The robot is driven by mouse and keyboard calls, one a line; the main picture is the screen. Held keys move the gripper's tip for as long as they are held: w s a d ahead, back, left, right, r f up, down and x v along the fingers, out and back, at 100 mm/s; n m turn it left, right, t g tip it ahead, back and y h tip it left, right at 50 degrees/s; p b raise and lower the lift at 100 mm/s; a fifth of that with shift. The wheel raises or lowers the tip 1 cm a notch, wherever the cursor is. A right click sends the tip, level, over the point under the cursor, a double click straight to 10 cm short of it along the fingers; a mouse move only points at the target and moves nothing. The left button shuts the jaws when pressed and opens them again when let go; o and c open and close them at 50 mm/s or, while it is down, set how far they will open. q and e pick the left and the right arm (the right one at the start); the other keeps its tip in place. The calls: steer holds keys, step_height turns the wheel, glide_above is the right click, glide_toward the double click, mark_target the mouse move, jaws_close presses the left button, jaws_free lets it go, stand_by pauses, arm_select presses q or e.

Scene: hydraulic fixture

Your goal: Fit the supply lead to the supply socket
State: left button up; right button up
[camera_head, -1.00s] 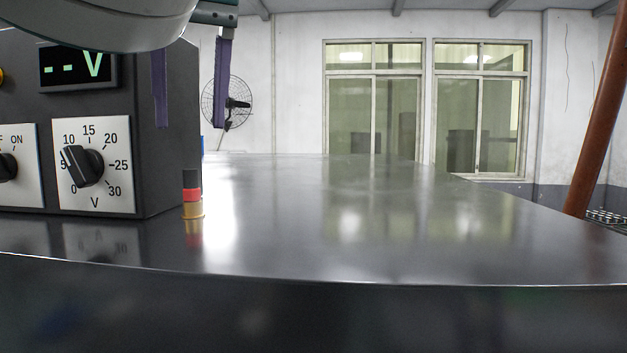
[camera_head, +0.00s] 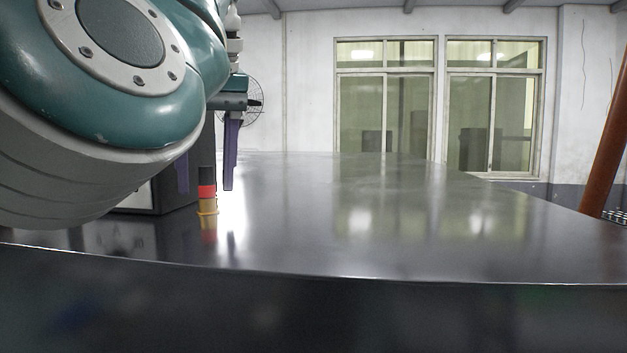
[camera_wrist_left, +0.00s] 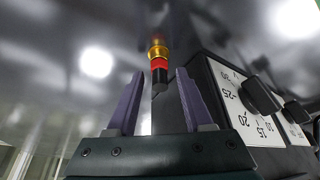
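A small upright plug (camera_head: 207,188) with a black top, red band and brass base stands on the table near the box's corner. I take it for the supply lead; no cable shows on it. It also shows in the left wrist view (camera_wrist_left: 158,60). My left gripper (camera_head: 206,190) points down and is open, with its purple fingers apart. In both views the plug's black top appears between the fingers, with gaps on both sides; I cannot tell if it lies exactly in their plane. No supply socket is identifiable. My right gripper is not in view.
A dark instrument box (camera_head: 178,207) stands left of the plug, mostly hidden by my left arm. Its dial panel (camera_wrist_left: 240,105) shows in the left wrist view, close to the right finger. The glossy table (camera_head: 390,220) is clear to the right. A brown post stands at far right.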

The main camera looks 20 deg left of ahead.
arm_select(q)
jaws_close()
steer(key=shift+r, duration=0.1)
stand_by(0.5)
